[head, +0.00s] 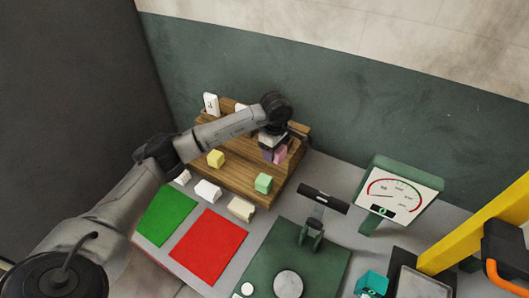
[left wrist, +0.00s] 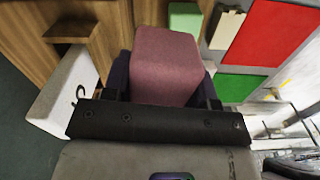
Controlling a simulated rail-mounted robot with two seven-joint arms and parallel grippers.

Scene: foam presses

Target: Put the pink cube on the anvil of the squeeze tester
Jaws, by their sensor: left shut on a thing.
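My left gripper (head: 272,150) is over the right end of the wooden stepped rack (head: 240,183) in the head view. It is shut on the pink cube (head: 281,153), which is partly hidden by the gripper. In the left wrist view the pink cube (left wrist: 165,62) fills the space between the dark fingers. I cannot tell whether it still touches the rack. The squeeze tester (head: 333,262) has a green base, a black-topped lever post and a round pale disc (head: 288,284), which looks like its anvil, near the front with nothing on it. My right gripper is not in view.
A yellow cube (head: 215,158) and a green cube (head: 263,183) sit on the rack. Green (head: 167,215) and red (head: 209,246) mats lie in front, with pale blocks beyond them. A dial gauge (head: 400,190), a teal block (head: 372,284) and a yellow beam (head: 475,235) stand right.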

